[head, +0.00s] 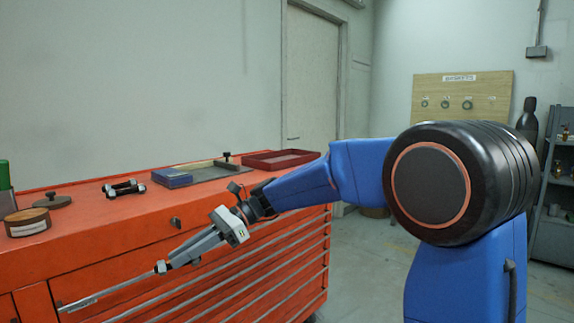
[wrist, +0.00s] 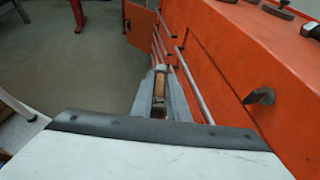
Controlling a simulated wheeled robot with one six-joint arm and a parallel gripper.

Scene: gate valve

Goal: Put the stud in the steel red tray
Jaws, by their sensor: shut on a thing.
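The red tray (head: 268,165) lies at the far right end of the orange chest's top, and it looks empty from here. My gripper (head: 176,260) is off the chest's front edge, below the top and in front of the drawers, pointing down and left. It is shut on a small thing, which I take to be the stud. Two dark-ended bolts (head: 123,188) lie on the chest top.
The orange chest (head: 130,225) has long drawer handles close beside my gripper. A dark hook (wrist: 260,97) sticks out from the front.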

